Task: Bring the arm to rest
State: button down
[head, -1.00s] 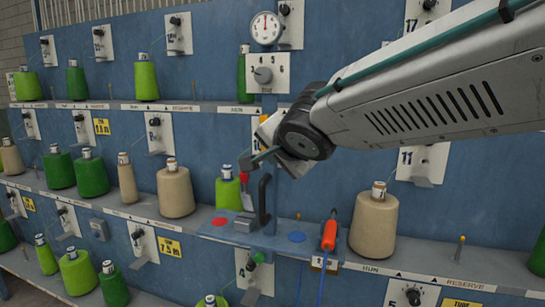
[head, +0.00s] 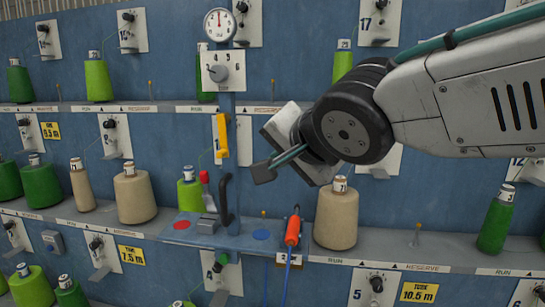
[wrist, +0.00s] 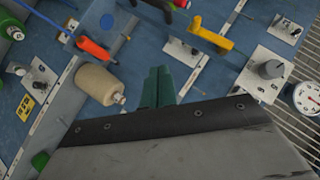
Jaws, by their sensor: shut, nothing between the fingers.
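My arm (head: 470,95) reaches in from the right in the head view, with its dark wrist joint in front of the blue rack. The end of the arm points left and down, and the details of the fingers are hard to make out there. In the wrist view my gripper (wrist: 158,72) shows as two teal fingers side by side, shut and empty. No object touches the fingers in that view. Part of the rack behind the wrist is hidden in the head view.
The blue rack (head: 290,85) carries green and beige yarn cones. A beige cone (head: 337,217) stands below my wrist. A yellow-handled tool (head: 222,137), an orange-handled tool (head: 292,231), a black upright handle (head: 225,199) and a round gauge (head: 220,25) are left of it.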

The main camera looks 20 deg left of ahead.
jog(key=s+d+f+n+g+h, duration=0.25)
jog(key=d+f, duration=0.35)
jog(key=d, duration=0.3)
jog(key=s+d+f+n+g+h, duration=0.2)
jog(key=s+d+f+n+h, duration=0.15)
jog(key=d+f, duration=0.4)
jog(key=s+d+f+m+g, duration=0.1)
jog(key=s+d, duration=0.3)
jog(key=d, duration=0.3)
jog(key=s+d+f+m+g+h, duration=0.1)
jog(key=s+d, duration=0.3)
jog(key=d, duration=0.3)
jog(key=s+d+f+g, duration=0.1)
jog(key=s+d, duration=0.3)
jog(key=d, duration=0.3)
jog(key=shift+s+d+f+m+g+h, duration=0.15)
jog(key=shift+s+d+m+g+h, duration=0.1)
jog(key=shift+m+g+h, duration=0.15)
